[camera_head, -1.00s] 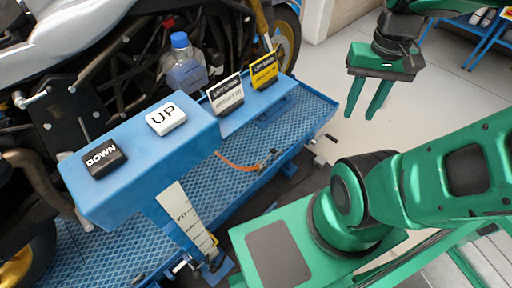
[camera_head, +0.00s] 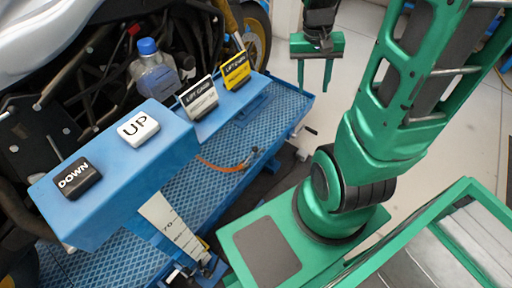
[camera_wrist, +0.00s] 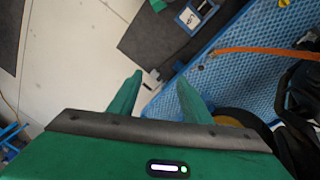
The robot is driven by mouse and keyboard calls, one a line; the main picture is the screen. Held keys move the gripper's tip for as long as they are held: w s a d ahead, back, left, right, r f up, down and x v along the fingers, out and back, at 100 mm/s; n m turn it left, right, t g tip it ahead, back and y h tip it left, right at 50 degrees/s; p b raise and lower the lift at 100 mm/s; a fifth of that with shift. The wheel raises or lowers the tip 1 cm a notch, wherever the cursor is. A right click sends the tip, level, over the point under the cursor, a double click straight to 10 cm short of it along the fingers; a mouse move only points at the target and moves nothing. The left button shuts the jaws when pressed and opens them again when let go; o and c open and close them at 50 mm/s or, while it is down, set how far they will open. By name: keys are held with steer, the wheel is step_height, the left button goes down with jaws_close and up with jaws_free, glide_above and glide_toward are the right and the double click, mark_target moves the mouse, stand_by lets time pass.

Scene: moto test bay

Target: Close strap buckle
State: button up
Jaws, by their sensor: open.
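An orange strap (camera_head: 222,165) lies on the blue ridged lift platform (camera_head: 190,205), with a small dark metal buckle (camera_head: 250,155) at its right end. Whether the buckle is open or closed is too small to tell. In the wrist view the strap (camera_wrist: 262,51) runs across the platform toward the right edge. My gripper (camera_head: 318,78) hangs beyond and to the right of the buckle, apart from it, fingers down. In the wrist view its two fingers (camera_wrist: 160,80) are spread and empty, over the platform's edge and the floor.
A blue box carries a black DOWN button (camera_head: 76,178) and a white UP button (camera_head: 138,128). Behind stand a bottle (camera_head: 154,70), a white label stand (camera_head: 199,98) and a yellow one (camera_head: 236,71). The motorcycle (camera_head: 75,75) fills the back left. Pale floor lies open at right.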

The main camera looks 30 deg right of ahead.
steer(key=w+d+f, duration=0.1)
steer(key=w+f, duration=0.6)
steer(key=f, duration=0.1)
steer(key=m+t+y, duration=0.2)
steer(key=m+y, duration=0.1)
glide_toward(255, 147)
steer(key=f, duration=0.3)
steer(key=w+f, duration=0.1)
steer(key=f, duration=0.2)
steer(key=a+f, duration=0.1)
steer(key=f, duration=0.2)
steer(key=shift+w+f, duration=0.15)
steer(key=shift+f, duration=0.15)
